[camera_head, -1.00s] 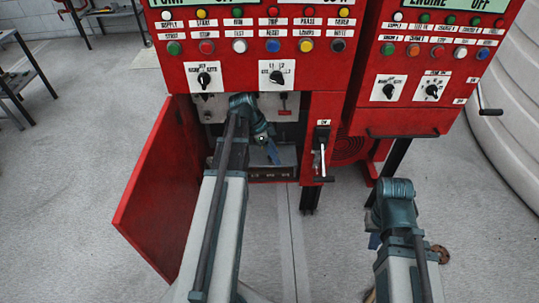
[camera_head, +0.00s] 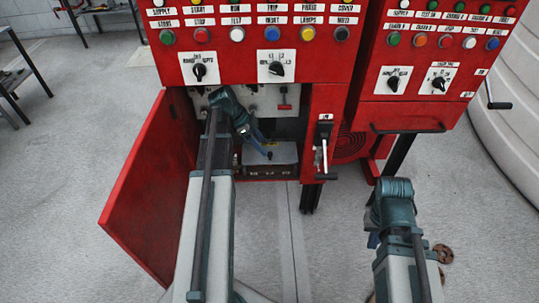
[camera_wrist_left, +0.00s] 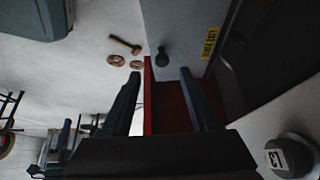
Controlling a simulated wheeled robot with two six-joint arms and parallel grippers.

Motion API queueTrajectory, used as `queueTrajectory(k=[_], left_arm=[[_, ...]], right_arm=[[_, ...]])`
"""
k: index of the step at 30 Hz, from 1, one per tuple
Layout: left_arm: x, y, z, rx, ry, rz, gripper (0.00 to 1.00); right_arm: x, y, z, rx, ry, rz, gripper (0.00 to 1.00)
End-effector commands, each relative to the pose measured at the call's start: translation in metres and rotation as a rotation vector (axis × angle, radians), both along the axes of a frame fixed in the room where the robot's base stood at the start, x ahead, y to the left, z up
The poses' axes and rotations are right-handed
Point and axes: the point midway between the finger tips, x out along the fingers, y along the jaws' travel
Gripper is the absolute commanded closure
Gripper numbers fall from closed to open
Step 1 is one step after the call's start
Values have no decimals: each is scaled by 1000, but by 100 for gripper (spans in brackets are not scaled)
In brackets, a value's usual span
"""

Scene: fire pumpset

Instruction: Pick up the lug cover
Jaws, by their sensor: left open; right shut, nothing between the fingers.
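The lug cover (camera_head: 284,153) is a grey plate with a black knob, low inside the open bay of the red cabinet. In the left wrist view the cover (camera_wrist_left: 185,28) shows a yellow label, and its black knob (camera_wrist_left: 162,56) lies ahead, between the lines of the two fingers. My left gripper (camera_head: 262,146) reaches into the bay, close to the knob. Its fingers (camera_wrist_left: 163,84) are open with nothing held. My right gripper (camera_head: 374,240) is mostly hidden behind its wrist, outside the cabinet at the right, well away from the cover.
The red door (camera_head: 150,190) stands open left of the bay. A black-handled lever (camera_head: 323,150) sticks out on the bay's right post. Red panels with buttons and knobs overhang the bay. Brown round parts (camera_head: 443,254) lie on the floor by my right arm. Open floor lies at left.

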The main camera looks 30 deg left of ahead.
Motion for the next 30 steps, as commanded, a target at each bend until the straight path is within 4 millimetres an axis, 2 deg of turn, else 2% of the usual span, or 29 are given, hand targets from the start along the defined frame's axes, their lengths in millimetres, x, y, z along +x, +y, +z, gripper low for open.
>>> queueTrajectory(k=[12, 21, 23, 30], left_arm=[[13, -15, -45, 0, 0, -1, 39], [15, -18, -45, 0, 0, 0, 39], [15, -17, -45, 0, 0, 0, 48], [15, -17, -45, 0, 0, 0, 91]], right_arm=[[0, 0, -45, 0, 0, 0, 100], [0, 0, -45, 0, 0, 0, 100], [0, 0, -45, 0, 0, 0, 100], [0, 0, -45, 0, 0, 0, 100]])
